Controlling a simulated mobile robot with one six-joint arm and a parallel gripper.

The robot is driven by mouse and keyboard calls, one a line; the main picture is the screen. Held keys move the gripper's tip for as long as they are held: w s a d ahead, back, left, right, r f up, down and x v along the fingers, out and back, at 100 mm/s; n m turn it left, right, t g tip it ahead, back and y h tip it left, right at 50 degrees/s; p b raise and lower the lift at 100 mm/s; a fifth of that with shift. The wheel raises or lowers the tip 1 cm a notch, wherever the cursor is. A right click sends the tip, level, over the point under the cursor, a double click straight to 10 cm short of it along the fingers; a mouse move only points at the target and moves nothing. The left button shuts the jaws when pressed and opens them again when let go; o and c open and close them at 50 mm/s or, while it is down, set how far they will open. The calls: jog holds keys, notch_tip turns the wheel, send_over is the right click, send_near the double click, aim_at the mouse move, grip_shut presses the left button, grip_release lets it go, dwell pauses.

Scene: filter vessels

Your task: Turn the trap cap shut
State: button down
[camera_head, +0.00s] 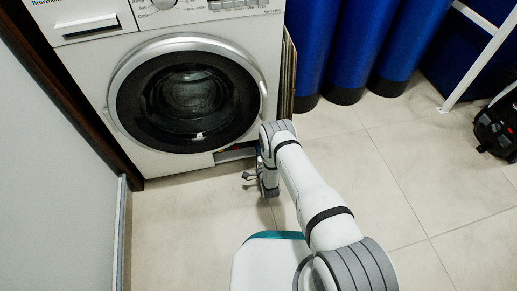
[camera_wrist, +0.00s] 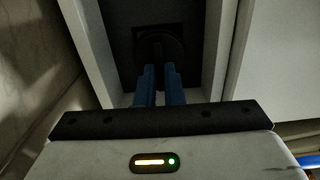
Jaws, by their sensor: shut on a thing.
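The trap cap (camera_wrist: 160,46) is a dark round shape inside a shadowed recess (camera_wrist: 101,50) in the wrist view. My gripper (camera_wrist: 158,70) reaches into the recess with two blue fingers, shut on the cap's middle grip. The grip between the fingertips is too dark to make out, and so is the cap's turn angle. In the head view the recess (camera_head: 236,153) is the low opening at the washing machine's (camera_head: 190,95) bottom right. My arm's wrist stands in front of it and hides the cap there.
The glass door (camera_head: 190,92) above the recess is shut. A thin panel (camera_head: 288,75) stands along the machine's right side. Blue cylinders (camera_head: 347,45) stand further right. A wall (camera_head: 60,170) bounds the left. The tiled floor (camera_head: 185,225) in front is clear.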

dwell(0.4)
jog(key=c, duration=1.5)
grip_release()
jog(key=shift+c, duration=0.2)
jog(key=p+v, duration=0.3)
jog(key=v, duration=0.4)
jog(key=shift+r, duration=0.1)
jog(key=shift+s+d, duration=0.15)
jog(key=shift+s, duration=0.25)
